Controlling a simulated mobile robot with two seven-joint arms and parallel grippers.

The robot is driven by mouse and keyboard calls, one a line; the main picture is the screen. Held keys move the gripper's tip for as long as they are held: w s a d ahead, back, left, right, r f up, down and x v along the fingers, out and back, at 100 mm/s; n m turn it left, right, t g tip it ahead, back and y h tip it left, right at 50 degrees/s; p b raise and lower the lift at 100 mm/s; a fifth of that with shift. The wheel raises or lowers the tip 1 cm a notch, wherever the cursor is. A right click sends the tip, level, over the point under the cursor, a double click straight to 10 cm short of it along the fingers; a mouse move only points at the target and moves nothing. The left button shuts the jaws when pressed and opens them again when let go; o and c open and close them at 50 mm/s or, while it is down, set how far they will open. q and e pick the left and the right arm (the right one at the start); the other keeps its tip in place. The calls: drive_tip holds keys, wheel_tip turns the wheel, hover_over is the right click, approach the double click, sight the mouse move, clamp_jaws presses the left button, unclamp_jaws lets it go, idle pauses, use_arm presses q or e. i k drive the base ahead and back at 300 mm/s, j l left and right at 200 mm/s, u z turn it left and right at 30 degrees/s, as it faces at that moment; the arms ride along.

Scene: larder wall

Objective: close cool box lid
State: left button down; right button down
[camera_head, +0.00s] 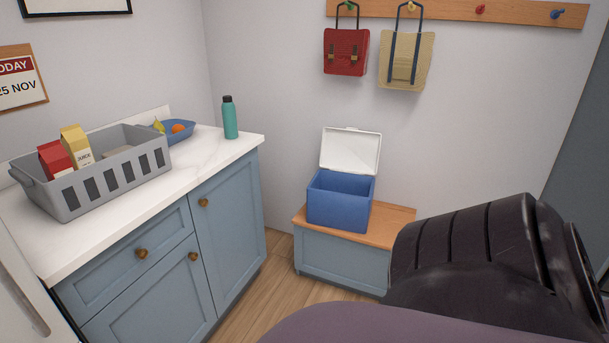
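A blue cool box (338,202) stands on a low wooden-topped bench against the back wall. Its white lid (351,150) is open and tilted up at the back of the box. The inside of the box shows blue walls; its floor is hidden. One of my dark arm links fills the lower right, apart from the box in the picture. Neither of my grippers is in view.
The bench (391,215) has bare top to the right of the box. A counter (211,147) on the left holds a grey basket (117,176) with cartons, a blue bowl (181,136) with fruit and a green bottle (230,120). Two bags hang above the box.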

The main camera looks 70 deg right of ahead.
sight(350, 150)
drive_tip(key=z, duration=2.35)
drive_tip(key=i+j, duration=0.2)
drive_tip(key=i, duration=0.3)
drive_tip(key=i+j, duration=0.15)
drive_tip(key=i, duration=0.3)
drive_tip(key=i+j+z, duration=0.1)
drive_tip(key=i, duration=0.4)
drive_tip(key=j, duration=0.1)
